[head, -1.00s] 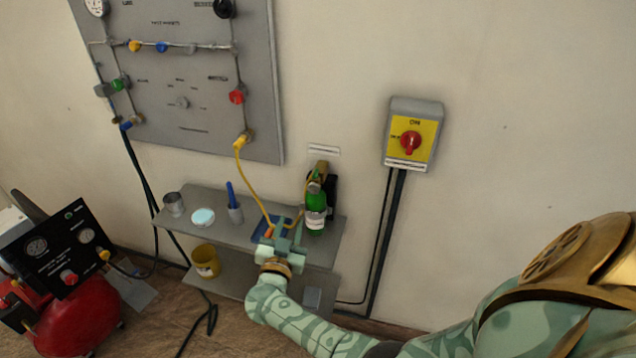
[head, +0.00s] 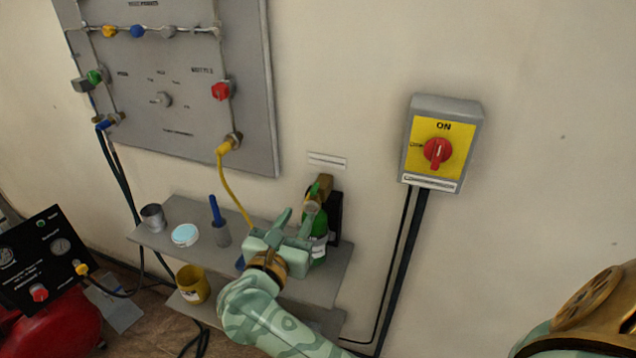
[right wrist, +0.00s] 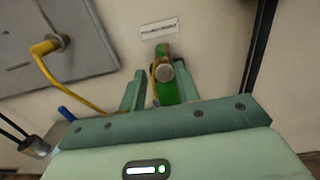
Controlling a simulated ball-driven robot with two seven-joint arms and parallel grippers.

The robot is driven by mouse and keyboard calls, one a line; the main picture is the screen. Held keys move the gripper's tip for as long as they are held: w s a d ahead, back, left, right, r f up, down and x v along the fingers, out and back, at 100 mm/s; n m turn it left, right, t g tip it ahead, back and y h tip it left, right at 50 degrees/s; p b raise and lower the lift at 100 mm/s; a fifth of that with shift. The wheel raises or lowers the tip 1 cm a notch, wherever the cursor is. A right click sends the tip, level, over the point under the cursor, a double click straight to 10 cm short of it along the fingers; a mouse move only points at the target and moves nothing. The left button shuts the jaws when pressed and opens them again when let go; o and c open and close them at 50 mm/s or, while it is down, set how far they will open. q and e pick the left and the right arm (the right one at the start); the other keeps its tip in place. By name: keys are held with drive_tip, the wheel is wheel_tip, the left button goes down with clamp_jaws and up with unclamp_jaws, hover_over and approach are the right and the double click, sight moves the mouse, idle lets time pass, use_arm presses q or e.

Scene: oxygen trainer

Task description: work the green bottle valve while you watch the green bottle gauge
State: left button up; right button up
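The green bottle (head: 319,248) stands upright on the upper grey shelf against the wall, partly hidden by my right gripper. Its brass-coloured valve top (head: 325,184) has a small green part at its left. A round metal face (right wrist: 165,72), gauge or knob, I cannot tell which, shows on the bottle's top in the right wrist view; no reading is legible. My right gripper (head: 299,213) is in front of the bottle, its fingers apart and nothing held. In the right wrist view the green bottle (right wrist: 168,93) shows between and beyond the fingers. My left gripper is out of view.
A yellow hose (head: 232,190) runs from the grey wall panel (head: 180,135) down behind my gripper. A red-knobbed switch box (head: 437,150) is at right.

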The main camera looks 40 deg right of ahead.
sight(317, 183)
drive_tip(key=b+x, duration=0.1)
drive_tip(key=x, duration=1.1)
drive_tip(key=shift+w+d, duration=0.2)
drive_tip(key=shift+d, duration=0.1)
clamp_jaws()
